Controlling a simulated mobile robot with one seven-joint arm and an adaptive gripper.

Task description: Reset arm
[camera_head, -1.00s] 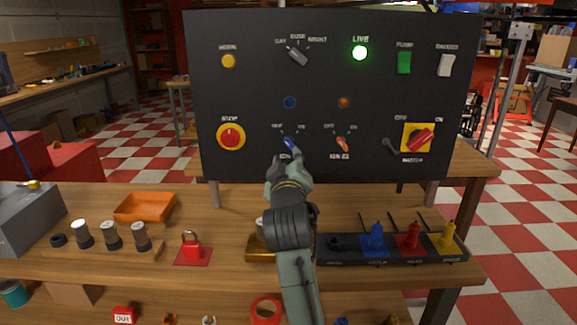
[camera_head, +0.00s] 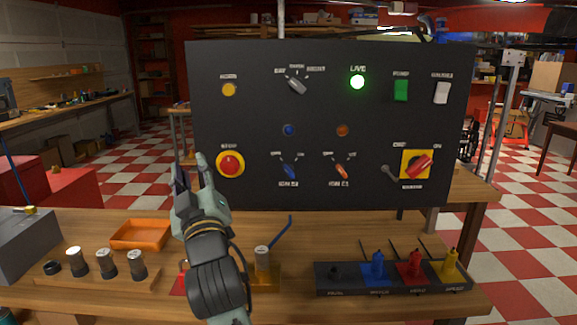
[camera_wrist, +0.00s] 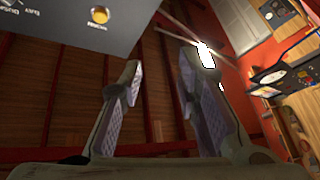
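My gripper (camera_head: 193,176) is raised in front of the lower left of the black control panel (camera_head: 240,120), near the red stop button (camera_head: 230,163). In the wrist view my gripper (camera_wrist: 160,90) has its two fingers well apart with nothing between them, pointing up toward the ceiling. Its fingers stand clear of the knobs in the head view. The blue switch (camera_head: 290,171) and the orange switch (camera_head: 341,172) on the panel are both tilted. The live lamp (camera_head: 357,82) glows green. My arm hides most of the red padlock's place on the bench.
The wooden bench (camera_head: 330,230) holds an orange tray (camera_head: 141,235), a row of cylinders (camera_head: 105,263) and a brass block with a blue lever (camera_head: 281,232). A black rack with blue, red and yellow pieces (camera_head: 377,266) stands at the right.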

